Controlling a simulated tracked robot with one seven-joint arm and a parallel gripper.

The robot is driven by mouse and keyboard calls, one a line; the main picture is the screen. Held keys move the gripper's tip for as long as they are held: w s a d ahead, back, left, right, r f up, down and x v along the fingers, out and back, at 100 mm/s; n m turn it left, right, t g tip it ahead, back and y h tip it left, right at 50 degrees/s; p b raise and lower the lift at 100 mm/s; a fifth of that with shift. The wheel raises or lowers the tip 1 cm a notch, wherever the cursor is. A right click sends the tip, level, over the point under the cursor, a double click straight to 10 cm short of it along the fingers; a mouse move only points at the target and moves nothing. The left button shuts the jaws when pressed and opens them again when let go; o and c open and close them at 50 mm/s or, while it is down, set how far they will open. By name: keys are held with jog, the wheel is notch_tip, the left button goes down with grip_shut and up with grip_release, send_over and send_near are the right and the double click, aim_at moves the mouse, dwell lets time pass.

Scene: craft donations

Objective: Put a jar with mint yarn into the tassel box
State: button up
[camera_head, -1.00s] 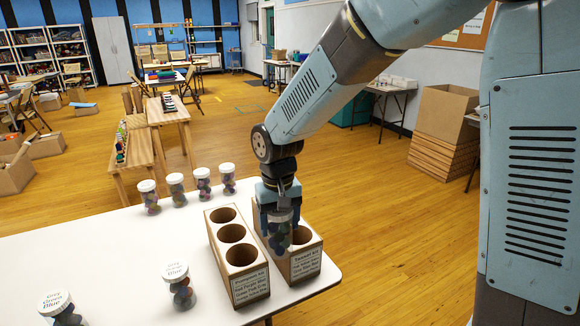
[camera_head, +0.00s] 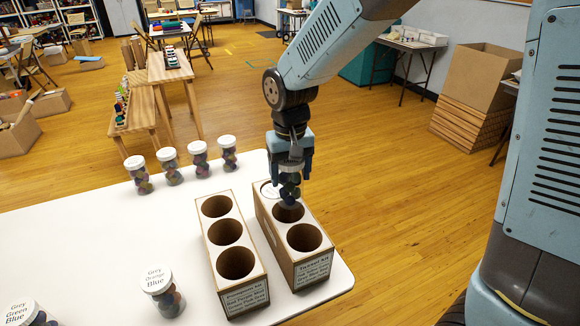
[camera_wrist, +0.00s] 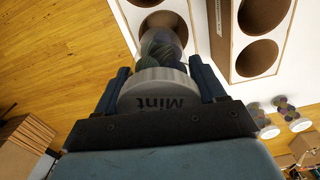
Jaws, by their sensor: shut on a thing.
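My gripper (camera_head: 291,160) is shut on a clear jar (camera_head: 290,188) of dark yarn balls. In the wrist view its white lid (camera_wrist: 158,88) reads "Mint" between the fingers. The jar hangs upright over the middle of the tassel box (camera_head: 318,268), the right-hand cardboard box with a "Tassel Kit" label. Its bottom is near the middle hole; I cannot tell whether it has entered. The front hole (camera_head: 305,237) is empty. A white lid (camera_head: 268,188) shows at the far hole, partly hidden by the gripper.
The left cardboard box (camera_head: 234,290) has three empty holes. A jar marked "Grey Orange Blue" (camera_head: 161,292) and one marked "Grey Green Blue" (camera_head: 27,314) stand at the front left. Several white-lidded jars (camera_head: 171,168) line the table's far edge. The table's left middle is clear.

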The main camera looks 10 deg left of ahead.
aim_at(288, 161)
jog(key=shift+s+a+f, duration=0.1)
jog(key=shift+s+f, duration=0.05)
jog(key=shift+f, duration=2.2)
jog(key=shift+s+a+f, duration=0.1)
jog(key=shift+f, duration=2.25)
jog(key=shift+s+f, duration=0.25)
jog(key=shift+s, duration=0.4)
jog(key=o, duration=1)
jog(key=shift+o, duration=0.7)
jog(key=shift+r, duration=0.1)
jog(key=shift+o, duration=0.2)
jog(key=shift+r, duration=0.35)
jog(key=r, duration=0.8)
jog(key=w+r, duration=0.1)
jog(key=r, duration=0.3)
jog(key=shift+r, duration=0.8)
